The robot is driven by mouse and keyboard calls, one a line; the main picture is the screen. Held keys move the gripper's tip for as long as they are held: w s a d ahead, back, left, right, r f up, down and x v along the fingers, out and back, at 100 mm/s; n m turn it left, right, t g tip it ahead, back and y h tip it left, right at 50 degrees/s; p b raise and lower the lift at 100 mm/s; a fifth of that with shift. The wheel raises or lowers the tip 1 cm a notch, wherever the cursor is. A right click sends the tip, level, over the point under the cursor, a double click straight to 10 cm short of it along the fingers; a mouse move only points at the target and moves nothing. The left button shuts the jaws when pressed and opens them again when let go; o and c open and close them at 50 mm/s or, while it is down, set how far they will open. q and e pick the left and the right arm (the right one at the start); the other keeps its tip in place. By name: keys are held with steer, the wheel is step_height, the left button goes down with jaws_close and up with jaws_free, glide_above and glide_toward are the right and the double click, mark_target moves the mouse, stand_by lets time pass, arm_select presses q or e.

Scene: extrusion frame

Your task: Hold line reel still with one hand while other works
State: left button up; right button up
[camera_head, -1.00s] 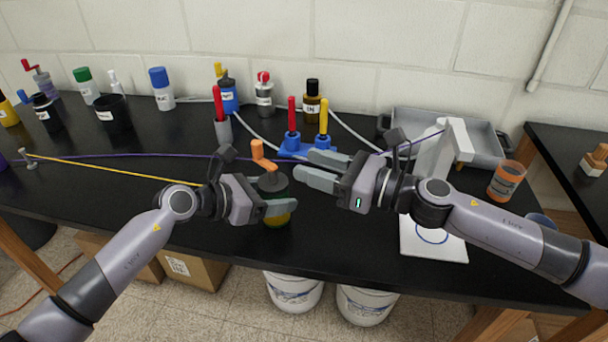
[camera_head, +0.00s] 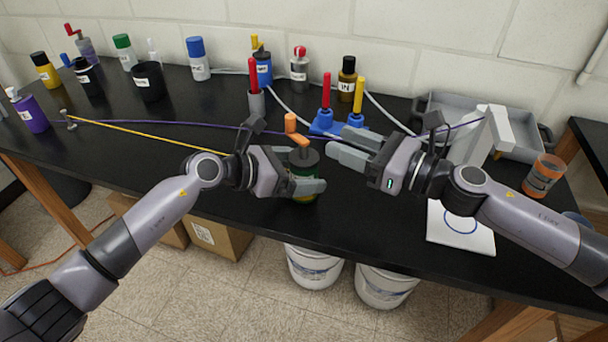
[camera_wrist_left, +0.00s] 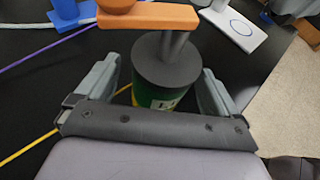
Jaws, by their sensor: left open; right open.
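The line reel (camera_head: 306,170) is a green cylinder with a dark grey top and an orange crank (camera_head: 297,134), standing upright near the table's front edge. My left gripper (camera_head: 303,170) is open around it, with one finger on each side. In the left wrist view the reel (camera_wrist_left: 158,85) sits between the open fingers of that gripper (camera_wrist_left: 160,88); the left finger looks slightly apart from it, and contact on the right is unclear. A yellow line (camera_head: 140,134) runs from a small post (camera_head: 68,120) towards the reel. My right gripper (camera_head: 350,147) is open and empty, right of the reel.
Blue stands (camera_head: 323,123) with red and yellow handles stand behind the right gripper. A purple line (camera_head: 200,127) crosses the table behind the reel. A grey tray (camera_head: 520,148), orange jar (camera_head: 543,176) and white pad (camera_head: 458,240) lie right. Bottles line the back.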

arm_select(q)
steer(key=v, duration=1.1)
steer(key=shift+s+r, duration=0.1)
steer(key=shift+r, duration=0.05)
